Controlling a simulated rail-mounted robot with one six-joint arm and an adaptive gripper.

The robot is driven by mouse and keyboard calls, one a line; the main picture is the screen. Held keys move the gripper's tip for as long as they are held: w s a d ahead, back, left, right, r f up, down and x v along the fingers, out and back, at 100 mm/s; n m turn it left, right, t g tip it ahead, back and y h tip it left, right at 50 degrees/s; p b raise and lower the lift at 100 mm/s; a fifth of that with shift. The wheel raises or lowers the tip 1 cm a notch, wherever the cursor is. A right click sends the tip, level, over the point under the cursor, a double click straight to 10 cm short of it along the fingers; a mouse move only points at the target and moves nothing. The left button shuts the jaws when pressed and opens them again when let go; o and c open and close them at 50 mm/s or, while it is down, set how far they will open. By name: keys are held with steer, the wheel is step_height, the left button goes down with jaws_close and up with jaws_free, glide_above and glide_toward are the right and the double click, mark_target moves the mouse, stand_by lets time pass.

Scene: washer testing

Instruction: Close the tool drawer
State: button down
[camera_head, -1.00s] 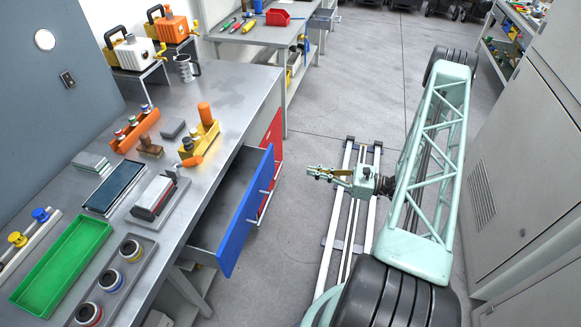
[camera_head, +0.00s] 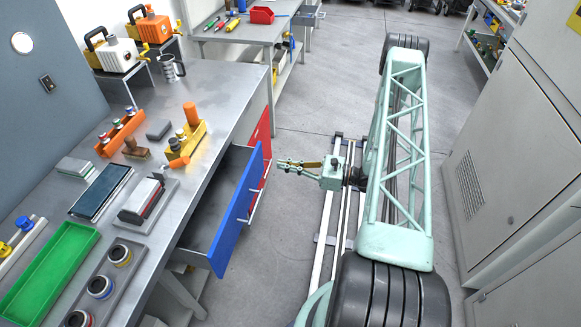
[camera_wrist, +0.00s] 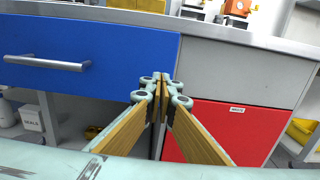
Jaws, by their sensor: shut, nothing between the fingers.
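The tool drawer with a blue front (camera_head: 236,212) stands pulled out from under the steel workbench in the head view, its grey inside showing. In the wrist view the blue front (camera_wrist: 100,60) fills the upper left, with a horizontal bar handle (camera_wrist: 47,63). My gripper (camera_head: 281,164) is shut and empty. It is to the right of the drawer front and apart from it in the head view. In the wrist view my fingertips (camera_wrist: 162,78) appear near the lower right corner of the blue front.
The workbench top (camera_head: 215,95) carries a green tray (camera_head: 48,275), stamps and several small tools. Grey cabinets (camera_head: 510,170) stand at the right. Floor is clear between drawer and rail.

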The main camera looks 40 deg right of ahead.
mark_target(261, 161)
steer(key=shift+b+x, duration=0.35)
steer(key=shift+x, duration=2.65)
